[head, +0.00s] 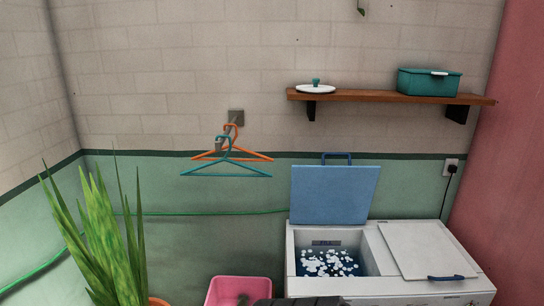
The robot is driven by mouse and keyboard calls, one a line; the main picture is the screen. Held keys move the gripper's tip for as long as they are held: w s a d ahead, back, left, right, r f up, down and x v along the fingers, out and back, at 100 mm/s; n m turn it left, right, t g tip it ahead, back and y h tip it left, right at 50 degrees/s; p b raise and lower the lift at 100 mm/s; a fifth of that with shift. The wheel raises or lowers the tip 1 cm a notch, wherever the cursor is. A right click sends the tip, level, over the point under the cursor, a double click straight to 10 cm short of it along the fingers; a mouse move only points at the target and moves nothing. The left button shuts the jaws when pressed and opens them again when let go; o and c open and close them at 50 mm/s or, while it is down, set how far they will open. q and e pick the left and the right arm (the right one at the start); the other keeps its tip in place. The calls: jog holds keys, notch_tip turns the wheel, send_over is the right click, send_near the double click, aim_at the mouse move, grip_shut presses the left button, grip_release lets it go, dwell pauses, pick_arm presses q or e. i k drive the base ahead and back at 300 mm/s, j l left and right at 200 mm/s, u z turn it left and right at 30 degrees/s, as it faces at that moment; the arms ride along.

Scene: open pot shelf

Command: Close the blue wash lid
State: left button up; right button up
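The blue wash lid (335,194) stands open, raised nearly upright at the back of the left half of the white washing machine (376,290). A darker blue handle (337,157) is on the lid's top edge. The wash tub (331,262) below it is uncovered and holds dark blue water with white foam. Neither of my grippers can be made out in the head view. A dark grey shape (300,301) cuts into the bottom edge in front of the machine; I cannot tell what it is.
The machine's white right lid (427,249) is down. A pink basin (238,290) stands left of the machine, and a spiky plant (110,240) farther left. Hangers (228,170) hang on the wall.

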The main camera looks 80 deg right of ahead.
aim_at(322, 194)
jog(key=z, duration=2.95)
